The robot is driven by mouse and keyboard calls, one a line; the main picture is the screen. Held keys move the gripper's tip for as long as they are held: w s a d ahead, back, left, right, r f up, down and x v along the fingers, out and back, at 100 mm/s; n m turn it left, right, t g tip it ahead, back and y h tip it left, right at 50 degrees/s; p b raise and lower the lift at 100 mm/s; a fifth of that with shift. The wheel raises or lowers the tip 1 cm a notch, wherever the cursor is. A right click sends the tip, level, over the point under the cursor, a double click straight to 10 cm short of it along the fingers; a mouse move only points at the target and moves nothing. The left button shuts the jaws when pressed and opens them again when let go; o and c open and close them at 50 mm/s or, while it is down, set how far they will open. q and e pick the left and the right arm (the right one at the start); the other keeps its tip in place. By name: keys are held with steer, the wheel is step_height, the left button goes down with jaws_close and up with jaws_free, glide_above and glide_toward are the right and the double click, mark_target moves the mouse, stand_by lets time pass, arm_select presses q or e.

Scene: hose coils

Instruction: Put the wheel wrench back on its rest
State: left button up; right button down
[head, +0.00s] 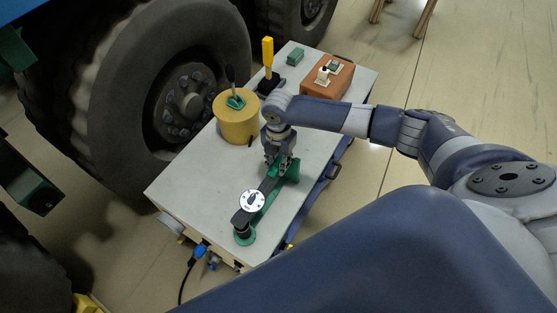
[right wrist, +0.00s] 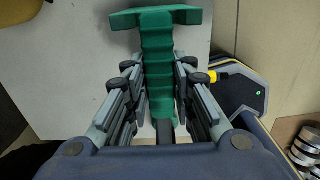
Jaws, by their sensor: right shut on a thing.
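The wheel wrench (head: 268,185) is a dark bar with a white round dial (head: 252,201), low over the front half of a grey trolley top. A green ribbed length with a crosswise end (right wrist: 158,65) shows between the fingers in the right wrist view. My right gripper (head: 279,164) points down and is shut on the wrench near its far end. Green pieces of what looks like the rest (head: 244,238) show under and beside the bar; I cannot tell whether the wrench touches them. My left gripper is not in view.
The trolley top (head: 185,185) is clear at the left. A yellow drum (head: 236,128) with a black lever, a yellow-handled tool (head: 267,60), a green block (head: 295,56) and an orange box (head: 327,78) stand behind. A large tyre (head: 150,90) is close on the left.

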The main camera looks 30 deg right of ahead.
steer(key=shift+f, duration=0.55)
steer(key=c, duration=1.3)
jaws_free()
steer(key=shift+r, duration=0.15)
steer(key=shift+r+p, duration=3.35)
steer(key=shift+p, duration=0.1)
step_height(320, 180, up, 12)
